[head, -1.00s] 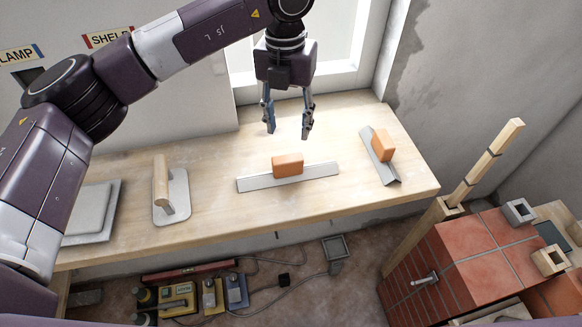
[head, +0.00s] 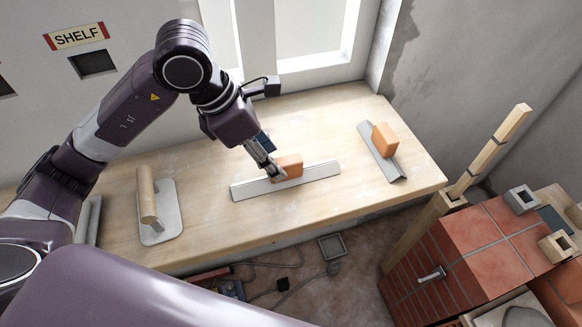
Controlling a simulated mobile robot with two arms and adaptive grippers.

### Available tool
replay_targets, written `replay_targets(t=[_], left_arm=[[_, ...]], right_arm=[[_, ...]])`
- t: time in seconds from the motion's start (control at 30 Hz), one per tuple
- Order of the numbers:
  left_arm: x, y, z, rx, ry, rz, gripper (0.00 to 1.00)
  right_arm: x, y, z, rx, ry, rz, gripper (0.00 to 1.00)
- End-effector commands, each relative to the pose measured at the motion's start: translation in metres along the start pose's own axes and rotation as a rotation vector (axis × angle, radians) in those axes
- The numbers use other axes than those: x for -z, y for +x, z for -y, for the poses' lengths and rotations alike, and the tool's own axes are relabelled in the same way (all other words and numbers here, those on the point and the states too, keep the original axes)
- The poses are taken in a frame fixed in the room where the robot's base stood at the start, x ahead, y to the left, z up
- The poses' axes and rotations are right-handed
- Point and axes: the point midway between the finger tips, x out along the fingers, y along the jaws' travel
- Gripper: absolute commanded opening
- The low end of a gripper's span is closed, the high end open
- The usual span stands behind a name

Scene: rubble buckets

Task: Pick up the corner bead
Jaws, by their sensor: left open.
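A long pale metal strip (head: 318,173) with an orange block (head: 290,164) on it lies mid-bench. To its right lies a grey angled metal profile (head: 372,143) with another orange block (head: 386,139). The angled one looks most like a corner bead, but I cannot tell for sure. My left gripper (head: 275,173) is open, pointing down at the left end of the middle orange block. Its fingers overlap that end in the head view; whether they touch it I cannot tell. My right gripper is not in view.
The tools lie on a wooden bench (head: 240,230) under a window. A float with a wooden handle (head: 158,222) lies to the left. A red brick-like block (head: 470,240) with timber posts stands off the bench's right end. Bare bench surrounds the strip.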

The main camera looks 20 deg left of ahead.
Motion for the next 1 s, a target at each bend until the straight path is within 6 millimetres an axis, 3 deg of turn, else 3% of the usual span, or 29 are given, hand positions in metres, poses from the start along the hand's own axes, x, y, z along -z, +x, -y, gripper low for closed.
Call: replay_targets(t=[0.4, 0.7, 1.0], left_arm=[[-0.008, 0.054, -0.001, 0.006, -0.002, -0.002, 0.43], [-0.007, 0.062, -0.002, 0.002, -0.002, -0.001, 0.43], [-0.007, 0.062, -0.002, 0.001, -0.002, -0.001, 0.12]], right_arm=[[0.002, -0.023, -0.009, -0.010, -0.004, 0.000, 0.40], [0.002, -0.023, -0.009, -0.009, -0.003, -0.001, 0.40], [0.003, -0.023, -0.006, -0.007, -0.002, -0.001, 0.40]])
